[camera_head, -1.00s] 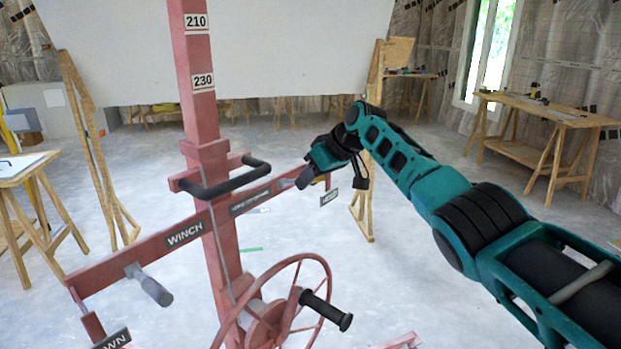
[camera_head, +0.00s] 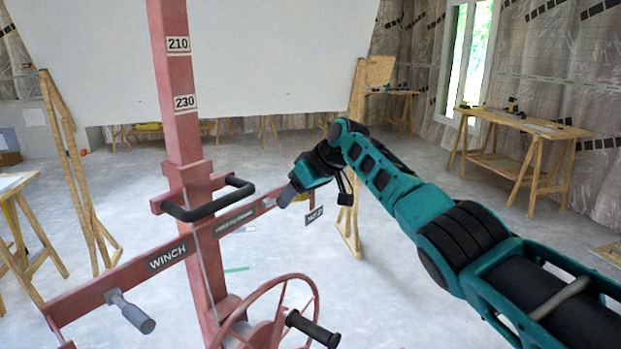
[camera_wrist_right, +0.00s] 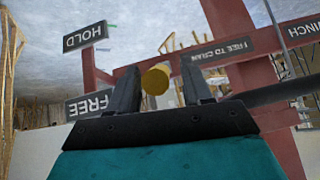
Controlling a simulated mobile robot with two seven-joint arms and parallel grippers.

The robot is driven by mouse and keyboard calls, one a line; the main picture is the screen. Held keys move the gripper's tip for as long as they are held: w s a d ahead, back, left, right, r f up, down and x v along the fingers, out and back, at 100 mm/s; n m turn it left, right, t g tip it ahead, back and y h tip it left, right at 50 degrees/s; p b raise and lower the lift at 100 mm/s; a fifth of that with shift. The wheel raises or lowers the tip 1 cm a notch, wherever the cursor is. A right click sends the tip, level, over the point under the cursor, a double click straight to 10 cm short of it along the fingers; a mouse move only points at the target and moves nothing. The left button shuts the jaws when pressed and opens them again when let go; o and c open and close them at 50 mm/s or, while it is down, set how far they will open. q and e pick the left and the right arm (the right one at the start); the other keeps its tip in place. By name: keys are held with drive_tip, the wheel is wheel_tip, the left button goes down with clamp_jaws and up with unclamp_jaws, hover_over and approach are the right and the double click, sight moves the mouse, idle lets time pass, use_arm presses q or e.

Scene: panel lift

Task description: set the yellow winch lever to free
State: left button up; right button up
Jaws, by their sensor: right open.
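The yellow lever (camera_wrist_right: 157,78) shows in the wrist view as a short round yellow end. It lies between the two fingers of my right gripper (camera_wrist_right: 162,88), with a gap on each side. A FREE plate (camera_wrist_right: 91,104) and a HOLD plate (camera_wrist_right: 86,37) appear upside down at the left of the wrist view. Contact with the lever cannot be told. My left gripper is not in view.
The red mast (camera_head: 180,110) carries a black handle bar (camera_head: 208,204). Below it are a red handwheel (camera_head: 268,312) with a black grip and a crank handle (camera_head: 132,312) under the WINCH plate (camera_head: 167,257). A large white panel (camera_head: 270,60) is behind. Workbenches stand further back.

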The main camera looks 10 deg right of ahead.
use_arm(q)
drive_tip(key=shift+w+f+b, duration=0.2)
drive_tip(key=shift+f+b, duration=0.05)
drive_tip(key=shift+b, duration=0.1)
use_arm(e)
drive_tip(key=v, duration=1.2)
drive_tip(key=shift+r, duration=0.2)
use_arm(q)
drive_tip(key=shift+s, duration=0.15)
use_arm(e)
drive_tip(key=shift+s+d, duration=0.15)
drive_tip(key=shift+d, duration=0.05)
